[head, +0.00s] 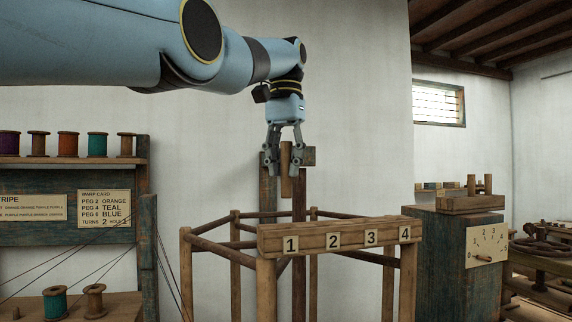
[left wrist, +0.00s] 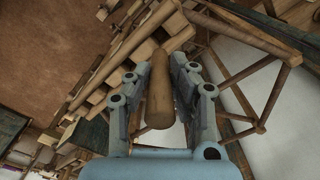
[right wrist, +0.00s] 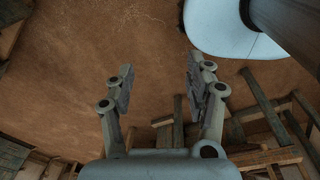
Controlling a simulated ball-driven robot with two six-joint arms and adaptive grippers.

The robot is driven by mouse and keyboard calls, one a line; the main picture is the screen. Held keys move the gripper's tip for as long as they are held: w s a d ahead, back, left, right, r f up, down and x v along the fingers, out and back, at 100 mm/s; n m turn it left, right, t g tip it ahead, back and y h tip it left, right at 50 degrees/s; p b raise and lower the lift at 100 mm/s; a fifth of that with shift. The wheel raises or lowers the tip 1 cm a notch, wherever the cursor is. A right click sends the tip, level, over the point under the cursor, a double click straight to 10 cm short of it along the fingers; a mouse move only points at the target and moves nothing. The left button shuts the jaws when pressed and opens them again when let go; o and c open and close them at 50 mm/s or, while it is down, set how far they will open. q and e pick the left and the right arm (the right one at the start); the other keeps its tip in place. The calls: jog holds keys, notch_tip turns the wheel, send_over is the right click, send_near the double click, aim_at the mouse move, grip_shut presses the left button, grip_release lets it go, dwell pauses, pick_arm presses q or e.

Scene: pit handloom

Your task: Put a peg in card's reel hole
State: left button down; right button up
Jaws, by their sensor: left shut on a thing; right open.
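The warp card (head: 104,208) hangs on the creel at the left and reads "TURNS 2 HOLE 1". The wooden reel has a top bar (head: 340,238) with plates numbered 1, 2, 3 and 4. My left gripper (head: 285,160) is shut on an upright wooden peg (head: 286,182), which also shows in the left wrist view (left wrist: 159,95). In the head view, the peg's lower end is above the bar's top edge, near plate 1 (head: 291,244). The holes cannot be made out. My right gripper (right wrist: 160,85) is open and empty in the right wrist view.
Reel posts and rails (head: 235,240) stand around the bar. At right, a blue cabinet (head: 440,255) with a numbered dial (head: 486,245) carries a wooden block (head: 470,204) with upright pegs. Spools (head: 68,143) stand on the left shelf, with threads running below.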

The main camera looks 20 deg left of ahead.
aim_at(285, 195)
pick_arm(q)
notch_tip(285, 195, down, 2)
jog(key=shift+w+f+b, duration=0.15)
jog(key=shift+f+b, duration=0.05)
jog(key=shift+b, duration=0.75)
jog(key=shift+f+b, duration=0.3)
jog(key=shift+b, duration=0.05)
jog(key=shift+f+b, duration=1.6)
jog(key=shift+s+f+b, duration=0.25)
jog(key=shift+f+b, duration=0.6)
jog(key=shift+b, duration=0.1)
jog(key=shift+w+f+b, duration=0.2)
jog(key=shift+f+b, duration=0.15)
jog(key=shift+f, duration=0.1)
jog(key=shift+s, duration=0.1)
pick_arm(e)
notch_tip(285, 195, down, 9)
jog(key=w, duration=0.1)
jog(key=shift+w, duration=0.3)
